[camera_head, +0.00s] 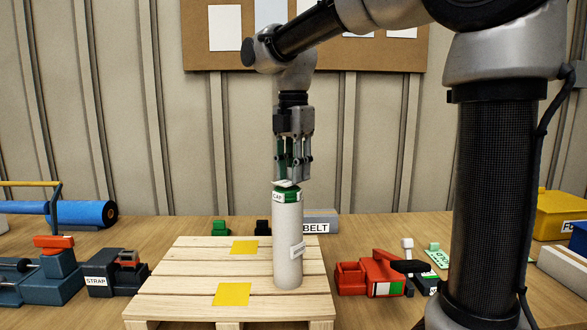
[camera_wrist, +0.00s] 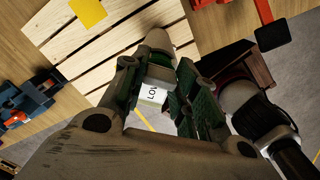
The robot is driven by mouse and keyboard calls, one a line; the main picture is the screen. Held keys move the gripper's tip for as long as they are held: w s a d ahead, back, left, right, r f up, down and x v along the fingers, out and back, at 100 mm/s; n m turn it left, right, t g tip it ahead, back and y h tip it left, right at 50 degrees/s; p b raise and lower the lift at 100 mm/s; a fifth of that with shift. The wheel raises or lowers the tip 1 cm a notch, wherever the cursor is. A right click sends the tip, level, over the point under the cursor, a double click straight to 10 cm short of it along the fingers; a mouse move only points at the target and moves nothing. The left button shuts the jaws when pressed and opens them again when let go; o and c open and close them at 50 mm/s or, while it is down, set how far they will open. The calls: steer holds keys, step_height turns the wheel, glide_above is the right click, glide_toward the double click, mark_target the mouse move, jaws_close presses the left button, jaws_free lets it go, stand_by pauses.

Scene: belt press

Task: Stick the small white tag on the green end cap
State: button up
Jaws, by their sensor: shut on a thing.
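A pale upright roll (camera_head: 288,245) stands on the wooden pallet (camera_head: 175,302), and part of it shows beyond the fingers in the wrist view (camera_wrist: 159,40). Its green end cap (camera_head: 291,197) is on top and carries a label reading CAP. My gripper (camera_head: 293,178) points down right above the cap, its fingers shut on the small white tag (camera_head: 285,184). In the wrist view the tag (camera_wrist: 153,94) lies between the fingers, with lettering starting LO. The tag is very close over the cap; I cannot tell whether they touch.
Yellow squares (camera_head: 232,294) mark the pallet. A red tool (camera_head: 372,275) stands right of it, a STRAP block (camera_head: 115,272) left. A grey BELT block (camera_head: 320,221) and a green block (camera_head: 220,227) are behind. A blue roll (camera_head: 85,214) lies far left.

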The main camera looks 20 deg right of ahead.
steer(key=shift+f, duration=0.65)
stand_by(1.5)
stand_by(0.4)
steer(key=o, duration=0.8)
steer(key=shift+r, duration=0.1)
step_height(320, 180, up, 12)
steer(key=shift+r, duration=0.15)
steer(key=shift+r, duration=3.35)
